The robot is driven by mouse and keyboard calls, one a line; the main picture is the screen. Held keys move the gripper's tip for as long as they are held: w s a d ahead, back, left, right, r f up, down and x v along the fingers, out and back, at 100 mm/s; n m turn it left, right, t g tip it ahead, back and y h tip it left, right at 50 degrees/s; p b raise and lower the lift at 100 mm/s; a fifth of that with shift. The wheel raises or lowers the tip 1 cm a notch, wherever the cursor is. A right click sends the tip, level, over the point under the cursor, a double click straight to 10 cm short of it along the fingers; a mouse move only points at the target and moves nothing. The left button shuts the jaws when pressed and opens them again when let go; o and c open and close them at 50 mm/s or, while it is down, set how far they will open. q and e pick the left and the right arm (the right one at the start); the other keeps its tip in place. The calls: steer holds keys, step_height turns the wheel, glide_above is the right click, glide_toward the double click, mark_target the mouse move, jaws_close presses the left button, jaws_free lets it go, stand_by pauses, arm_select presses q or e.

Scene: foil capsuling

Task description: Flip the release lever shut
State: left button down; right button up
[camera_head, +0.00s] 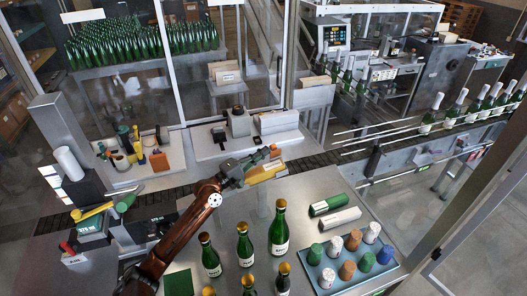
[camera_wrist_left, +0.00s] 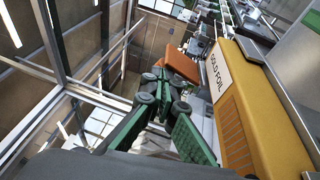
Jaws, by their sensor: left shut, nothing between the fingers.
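A yellow-orange dispenser (camera_wrist_left: 255,115) labelled "GOLD FOIL" fills the right of the left wrist view; in the head view the yellow unit (camera_head: 266,173) sits at the table's far edge. An orange-red flat piece (camera_wrist_left: 182,63), which looks like the release lever, sticks out beyond my fingers; it also shows in the head view (camera_head: 275,150). My left gripper (camera_head: 262,158) is shut and empty, just beside the dispenser and close to the orange piece. I cannot tell whether its green-padded fingers touch that piece. The lever's hinge is hidden. My right gripper is not in view.
Green bottles (camera_head: 279,228) stand on the steel table nearest me. A blue tray (camera_head: 309,282) of coloured foil capsules is at the right. A conveyor with bottles runs at the far right.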

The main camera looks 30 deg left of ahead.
arm_select(q)
steer(key=shift+s+d+f+p, duration=0.2)
steer(key=shift+s+d+p, duration=0.2)
steer(key=shift+d, duration=0.15)
steer(key=shift+d+f, duration=0.1)
stand_by(0.3)
